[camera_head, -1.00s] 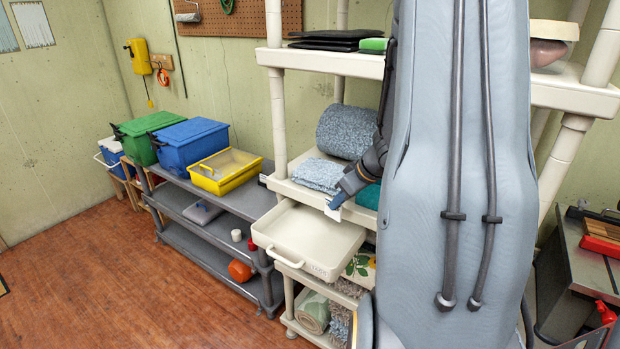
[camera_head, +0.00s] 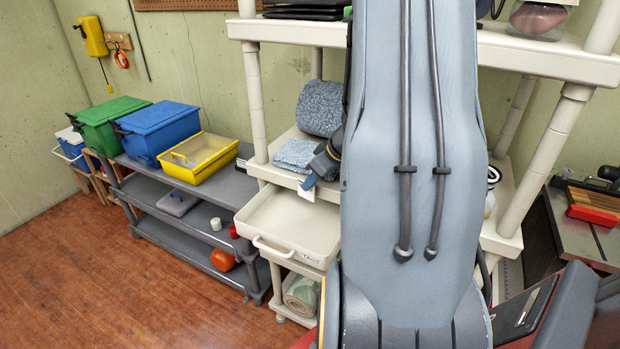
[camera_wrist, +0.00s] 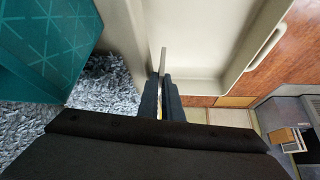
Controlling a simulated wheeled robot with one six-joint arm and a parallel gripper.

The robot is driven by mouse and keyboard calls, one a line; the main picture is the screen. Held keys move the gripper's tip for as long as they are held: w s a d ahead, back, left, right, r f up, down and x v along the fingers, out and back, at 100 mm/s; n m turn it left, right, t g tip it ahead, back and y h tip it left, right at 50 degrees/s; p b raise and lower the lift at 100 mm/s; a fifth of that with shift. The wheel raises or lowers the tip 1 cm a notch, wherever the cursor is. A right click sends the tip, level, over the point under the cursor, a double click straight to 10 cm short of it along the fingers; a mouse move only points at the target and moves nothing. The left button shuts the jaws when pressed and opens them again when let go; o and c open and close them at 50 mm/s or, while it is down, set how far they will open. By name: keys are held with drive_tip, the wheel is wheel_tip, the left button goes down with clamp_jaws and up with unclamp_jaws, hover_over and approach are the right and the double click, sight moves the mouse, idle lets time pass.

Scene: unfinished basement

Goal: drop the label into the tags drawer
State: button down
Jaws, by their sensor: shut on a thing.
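The tags drawer (camera_head: 281,252) is a pulled-out cream drawer with a handle and "TAGS" lettering on its front. It looks empty in the head view. My gripper (camera_head: 308,182) is shut on the label (camera_head: 306,194), a small white piece hanging below the fingertips. In the head view they appear over the drawer's back right part. In the wrist view my gripper (camera_wrist: 164,92) holds the label (camera_wrist: 163,60) nearly edge-on, close to the drawer's wall, with the drawer's floor (camera_wrist: 205,40) beside it. I cannot tell the exact height above the drawer.
A teal patterned box (camera_wrist: 40,45) is near my gripper. A yellow bin (camera_head: 198,160) and a blue bin (camera_head: 158,130) stand on the grey rack at left. My arm hides the shelf's middle.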

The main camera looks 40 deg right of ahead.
drive_tip(key=shift+f+b, duration=1.5)
drive_tip(key=shift+b, duration=0.15)
drive_tip(key=c, duration=1.9)
unclamp_jaws()
drive_tip(key=shift+a, duration=0.1)
drive_tip(key=shift+o, duration=0.2)
drive_tip(key=shift+d+r, duration=0.1)
drive_tip(key=shift+d, duration=0.1)
